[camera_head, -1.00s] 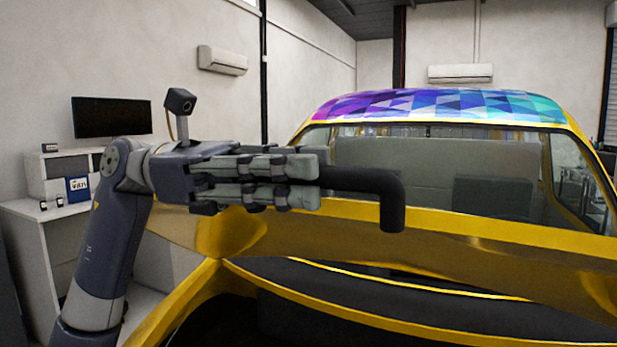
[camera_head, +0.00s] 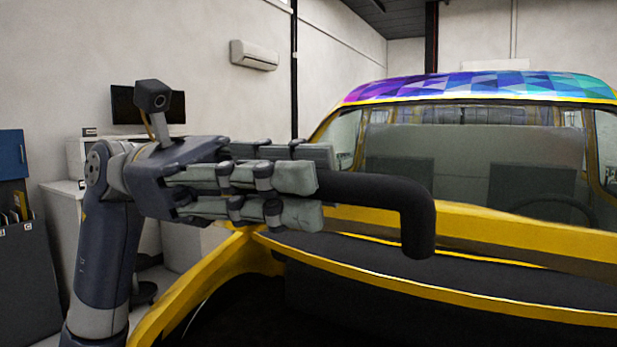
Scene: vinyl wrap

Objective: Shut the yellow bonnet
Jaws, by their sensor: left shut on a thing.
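My left gripper (camera_head: 318,190) is shut on a black bent rod (camera_head: 385,192), which points right and hooks down at its free end. It holds the rod in front of the yellow car. What seems to be the yellow bonnet (camera_head: 520,233) shows as a band across the car below the windscreen, partly hidden by the rod and gripper. A dark open bay (camera_head: 330,300) lies below it, edged by a yellow rim (camera_head: 440,285). I cannot tell whether the rod touches the bonnet. My right gripper is not in view.
The windscreen (camera_head: 460,165) and a roof with a purple and blue triangle pattern (camera_head: 490,85) stand behind. A white desk (camera_head: 85,225) with a monitor (camera_head: 130,104) and a dark cabinet (camera_head: 30,270) stand at the left.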

